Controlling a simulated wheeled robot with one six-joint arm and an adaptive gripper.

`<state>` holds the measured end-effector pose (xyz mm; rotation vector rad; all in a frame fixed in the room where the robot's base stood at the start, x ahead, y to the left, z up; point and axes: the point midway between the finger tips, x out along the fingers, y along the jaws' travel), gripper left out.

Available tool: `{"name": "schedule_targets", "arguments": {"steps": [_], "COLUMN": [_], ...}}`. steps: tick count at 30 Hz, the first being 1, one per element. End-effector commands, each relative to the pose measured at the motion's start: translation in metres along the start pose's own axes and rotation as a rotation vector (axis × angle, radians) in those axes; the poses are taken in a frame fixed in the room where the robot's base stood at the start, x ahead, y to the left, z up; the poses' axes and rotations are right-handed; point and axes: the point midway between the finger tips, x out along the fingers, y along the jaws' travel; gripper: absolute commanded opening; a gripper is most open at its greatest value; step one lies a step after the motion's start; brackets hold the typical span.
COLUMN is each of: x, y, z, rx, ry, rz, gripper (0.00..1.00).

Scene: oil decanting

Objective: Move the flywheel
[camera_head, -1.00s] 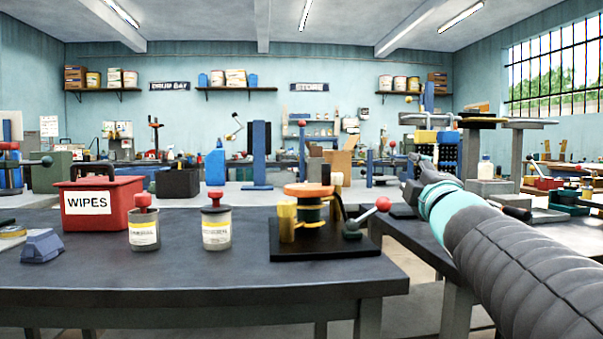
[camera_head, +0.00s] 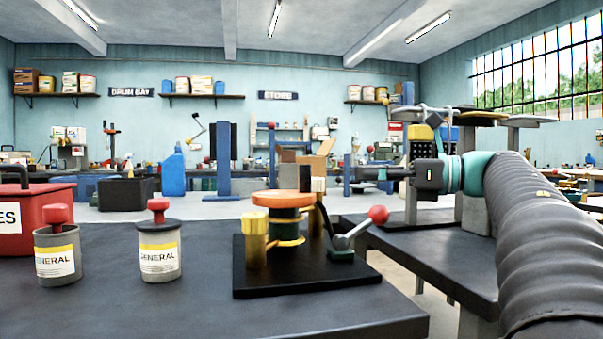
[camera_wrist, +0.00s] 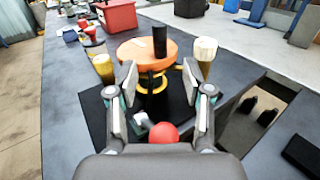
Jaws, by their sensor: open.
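The flywheel looks to be the orange disc (camera_head: 283,199) on top of a small machine with a black base plate (camera_head: 300,284). It also shows in the wrist view (camera_wrist: 135,51), with a dark upright knob (camera_wrist: 160,42) on its top. My gripper (camera_head: 366,174) is open and empty, to the right of the disc and a little higher in the head view. In the wrist view my two fingers (camera_wrist: 160,88) are spread on the near side of the disc, apparently apart from it. A lever with a red ball (camera_head: 378,215) stands at the base's right; the ball shows between my fingers (camera_wrist: 163,132).
A brass cylinder (camera_head: 255,240) stands left of the disc. Two grey cans with red knobs, a left can (camera_head: 58,262) and a right can (camera_head: 160,252), stand further left, beside a red box (camera_head: 38,212). A gap separates this table from the right bench (camera_head: 440,250).

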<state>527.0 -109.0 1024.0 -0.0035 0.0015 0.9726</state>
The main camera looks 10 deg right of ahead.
Motion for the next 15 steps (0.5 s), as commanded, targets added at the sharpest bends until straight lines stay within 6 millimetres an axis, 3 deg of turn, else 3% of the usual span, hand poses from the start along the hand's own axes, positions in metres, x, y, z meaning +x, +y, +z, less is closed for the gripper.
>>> {"name": "schedule_targets", "arguments": {"steps": [15], "x": [0.092], "y": [0.001], "z": [0.001], "rx": [0.002], "ry": [-0.003], "rz": [0.004], "gripper": [0.5]}}
